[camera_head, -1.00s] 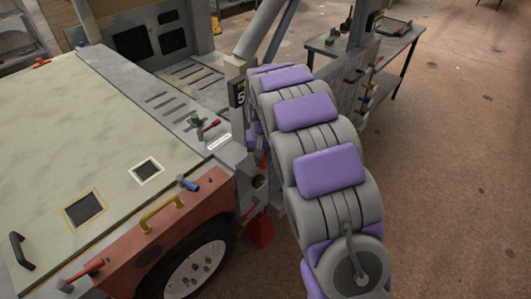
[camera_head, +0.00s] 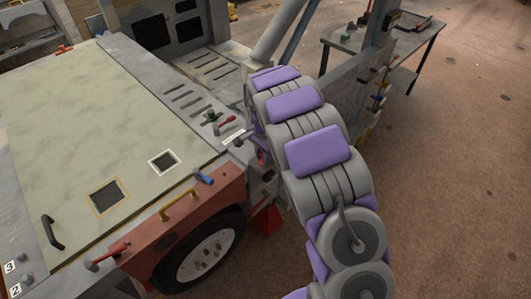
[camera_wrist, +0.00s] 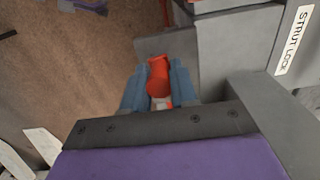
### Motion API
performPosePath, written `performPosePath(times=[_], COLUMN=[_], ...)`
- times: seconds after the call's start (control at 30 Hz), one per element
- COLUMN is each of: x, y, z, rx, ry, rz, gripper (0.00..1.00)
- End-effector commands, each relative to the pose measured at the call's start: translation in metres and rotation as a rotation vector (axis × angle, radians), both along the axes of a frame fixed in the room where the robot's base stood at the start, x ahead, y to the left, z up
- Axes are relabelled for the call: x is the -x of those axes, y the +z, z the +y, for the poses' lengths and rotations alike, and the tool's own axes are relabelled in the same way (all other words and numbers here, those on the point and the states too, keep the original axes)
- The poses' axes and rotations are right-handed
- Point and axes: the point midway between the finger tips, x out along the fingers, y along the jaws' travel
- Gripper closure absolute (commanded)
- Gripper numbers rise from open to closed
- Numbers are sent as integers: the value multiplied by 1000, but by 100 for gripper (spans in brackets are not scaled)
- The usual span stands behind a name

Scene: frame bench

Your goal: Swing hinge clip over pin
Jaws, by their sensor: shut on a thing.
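My gripper (camera_wrist: 160,88) shows in the wrist view as two blue fingers on a dark bar. The fingers are shut on a red rounded part (camera_wrist: 158,76), which looks like the hinge clip. It lies against a grey metal frame (camera_wrist: 212,60) with a "STRUT LOCK" label (camera_wrist: 293,40) at the right. A small pale and red piece shows between the fingers below the red part. I cannot make out the pin. In the head view my arm hides the gripper and the clip.
In the head view a vehicle-like bench (camera_head: 110,130) with a pale top, a yellow handle (camera_head: 178,204) and a wheel (camera_head: 207,255) stands at the left. A red wedge (camera_head: 267,219) sits by the wheel. A side table (camera_head: 360,40) stands behind. The brown floor at the right is clear.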

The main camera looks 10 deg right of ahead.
Motion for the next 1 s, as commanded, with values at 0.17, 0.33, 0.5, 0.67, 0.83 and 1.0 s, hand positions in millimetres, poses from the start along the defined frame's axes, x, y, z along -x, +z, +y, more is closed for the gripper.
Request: performPosePath(times=[0.17, 0.33, 0.5, 0.67, 0.83, 1.0], x=[-3, -4, -4, -4, -4, -4], y=[2, 2, 1, 1, 1, 1], z=[3, 3, 4, 4, 3, 3], rx=[-2, -1, -1, -1, -1, 0], ry=[-58, -82, -88, -87, -86, -87], rz=[-3, -4, -4, -4, -4, -2], gripper=[100, 100, 100, 100, 64, 48])
